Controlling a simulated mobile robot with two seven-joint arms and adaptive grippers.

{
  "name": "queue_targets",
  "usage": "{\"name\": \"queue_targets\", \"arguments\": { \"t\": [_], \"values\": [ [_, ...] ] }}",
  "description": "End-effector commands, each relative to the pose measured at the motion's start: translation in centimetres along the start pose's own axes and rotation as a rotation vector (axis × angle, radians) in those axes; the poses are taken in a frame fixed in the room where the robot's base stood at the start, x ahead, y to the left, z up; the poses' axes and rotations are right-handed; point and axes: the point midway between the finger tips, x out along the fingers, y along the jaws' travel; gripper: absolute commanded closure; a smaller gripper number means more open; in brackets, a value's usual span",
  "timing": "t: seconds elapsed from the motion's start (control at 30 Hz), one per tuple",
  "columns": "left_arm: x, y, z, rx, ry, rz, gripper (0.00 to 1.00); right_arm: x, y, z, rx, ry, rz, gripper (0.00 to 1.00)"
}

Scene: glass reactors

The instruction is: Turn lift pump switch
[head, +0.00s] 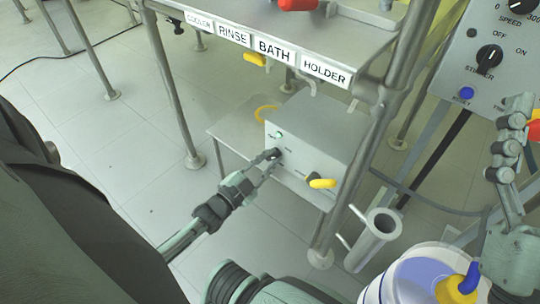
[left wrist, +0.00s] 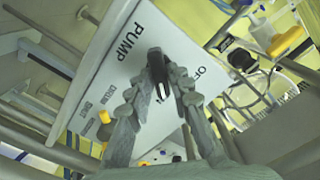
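The lift pump box (head: 335,138) is a grey box on a low shelf under the labelled rack. Its front carries a dark switch knob, which my left gripper (head: 270,157) reaches and partly hides in the head view. In the left wrist view the black switch (left wrist: 156,65) sits between the fingertips of my left gripper (left wrist: 160,76), on a pale panel marked PUMP. The fingers appear closed on the switch. My right gripper (head: 516,112) is at the right edge, partly cut off, beside a red-orange object; its opening is unclear.
A yellow-handled valve (head: 321,183) sticks out right of the switch. A rack leg (head: 334,215) stands close to the box's right side. A control panel (head: 490,52), a metal tube (head: 381,226) and a bucket (head: 425,278) are at right.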

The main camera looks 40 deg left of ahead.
Motion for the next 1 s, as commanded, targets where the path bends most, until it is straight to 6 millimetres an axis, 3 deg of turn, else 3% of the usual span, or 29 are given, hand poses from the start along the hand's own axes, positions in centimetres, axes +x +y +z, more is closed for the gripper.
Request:
{"name": "queue_targets", "arguments": {
  "t": [0.47,1.0],
  "values": [
    [-0.6,0.0,-0.1,-0.001,0.003,-0.001,0.66,-0.1,-0.1,0.1,0.001,-0.001,-0.001,0.21],
    [-10.6,0.0,-0.1,-0.001,0.003,-0.001,0.66,0.0,0.0,0.0,0.0,0.0,0.0,0.21]
  ]
}}
